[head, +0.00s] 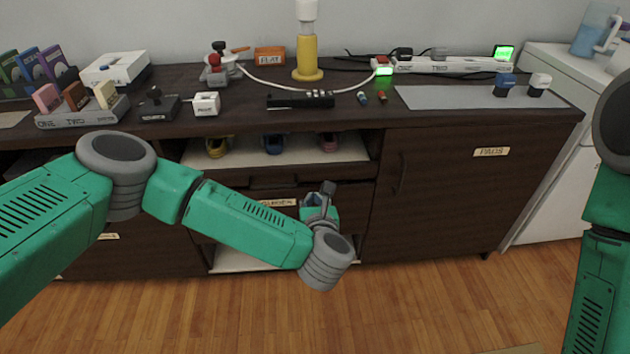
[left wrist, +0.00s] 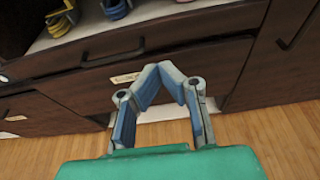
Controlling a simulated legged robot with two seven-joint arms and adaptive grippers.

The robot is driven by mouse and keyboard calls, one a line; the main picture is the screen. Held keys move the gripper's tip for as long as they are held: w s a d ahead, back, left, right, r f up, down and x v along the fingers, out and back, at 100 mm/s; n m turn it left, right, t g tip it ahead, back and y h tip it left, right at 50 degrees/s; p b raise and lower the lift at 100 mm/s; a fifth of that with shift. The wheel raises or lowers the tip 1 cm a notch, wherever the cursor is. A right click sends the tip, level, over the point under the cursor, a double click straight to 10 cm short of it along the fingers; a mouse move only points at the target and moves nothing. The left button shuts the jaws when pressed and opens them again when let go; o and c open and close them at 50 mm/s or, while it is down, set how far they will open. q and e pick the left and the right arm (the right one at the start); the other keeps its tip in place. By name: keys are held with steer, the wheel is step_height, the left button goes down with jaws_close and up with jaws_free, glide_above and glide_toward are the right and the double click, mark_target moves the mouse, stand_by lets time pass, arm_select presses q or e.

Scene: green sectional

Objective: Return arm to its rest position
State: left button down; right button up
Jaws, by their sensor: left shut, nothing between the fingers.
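My left arm, green with grey joints, comes in from the left in the head view and hangs in front of the dark wooden cabinet. My left gripper (head: 318,200) is below the countertop, in front of the drawers. In the left wrist view my left gripper (left wrist: 172,70) shows blue-grey fingers with their tips together and nothing between them. A drawer front with a pale label (left wrist: 127,77) is behind the fingers. My right arm shows at the right edge of the head view; its gripper is out of the picture.
The countertop (head: 420,115) holds a yellow lamp (head: 306,45), a power strip (head: 450,66), a grey mat (head: 440,98) and a cartridge rack (head: 85,112). Shoes stand on the open shelf (head: 300,152) below. The wooden floor (head: 430,310) in front is mostly clear.

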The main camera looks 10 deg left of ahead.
arm_select(q)
steer(key=s+d+f+m+h+p, duration=0.1)
steer(key=s+d+m+h+p, duration=0.1)
steer(key=s+d+m+h, duration=0.6)
steer(key=s+a+f+m+g+p, duration=0.25)
steer(key=s+m, duration=0.35)
steer(key=m, duration=0.3)
steer(key=s+a+f+m+g+p, duration=0.1)
steer(key=s+a+f+m+g, duration=0.2)
steer(key=s+m, duration=0.4)
steer(key=s+a+r+m+g+y+p, duration=0.1)
steer(key=s+a+m+g, duration=0.3)
steer(key=s+a+m, duration=0.4)
steer(key=s+a+r+m+g+y+p, duration=0.2)
steer(key=s+a+m, duration=0.5)
steer(key=a, duration=0.5)
steer(key=shift+s+m+g+y+p, duration=0.4)
steer(key=shift+s+g+y+p, duration=0.15)
steer(key=shift+g, duration=0.3)
steer(key=shift+r, duration=0.1)
